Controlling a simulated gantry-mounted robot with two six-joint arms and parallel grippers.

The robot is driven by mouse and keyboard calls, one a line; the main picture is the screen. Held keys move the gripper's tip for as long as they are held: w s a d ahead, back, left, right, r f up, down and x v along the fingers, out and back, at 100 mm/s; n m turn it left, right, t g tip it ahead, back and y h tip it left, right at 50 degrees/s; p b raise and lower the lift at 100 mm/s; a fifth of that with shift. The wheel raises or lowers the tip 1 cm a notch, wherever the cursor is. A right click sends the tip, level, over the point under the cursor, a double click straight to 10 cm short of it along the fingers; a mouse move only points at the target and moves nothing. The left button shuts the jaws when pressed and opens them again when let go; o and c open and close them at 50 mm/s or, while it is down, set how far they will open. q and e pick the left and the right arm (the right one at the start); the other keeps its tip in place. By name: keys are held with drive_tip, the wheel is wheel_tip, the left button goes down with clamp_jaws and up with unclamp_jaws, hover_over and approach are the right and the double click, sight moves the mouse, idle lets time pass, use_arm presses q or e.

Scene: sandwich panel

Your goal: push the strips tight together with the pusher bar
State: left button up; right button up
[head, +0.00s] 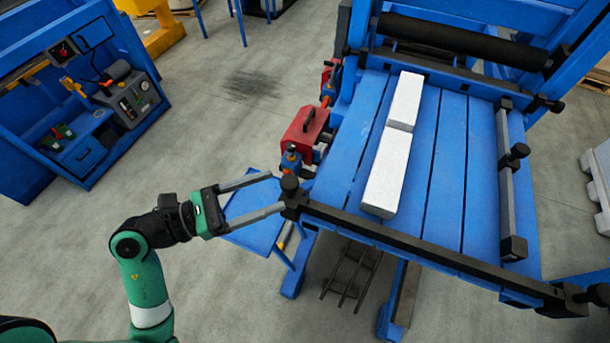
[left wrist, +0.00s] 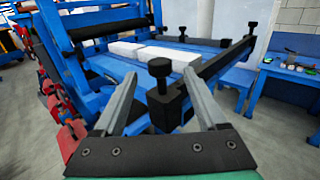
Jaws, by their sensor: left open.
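Two white strips (head: 388,172) lie end to end on the blue slatted table (head: 340,180), with a thin seam between them; they also show in the left wrist view (left wrist: 165,54). A long black bar (head: 430,248) crosses the table's near edge, with a black knob (head: 290,184) at its left end. I take it for the pusher bar. My left gripper (head: 279,191) is open, its fingertips at that knob. In the left wrist view the knob (left wrist: 160,68) stands between the spread fingers; contact cannot be told. My right gripper is not in view.
A black roller (head: 460,40) spans the far end. A blue workbench (head: 85,110) stands far left, with open floor between.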

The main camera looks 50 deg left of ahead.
use_arm(q)
drive_tip(key=p+x, duration=0.1)
drive_tip(key=x, duration=0.7)
drive_tip(key=shift+w, duration=0.15)
clamp_jaws()
idle(1.1)
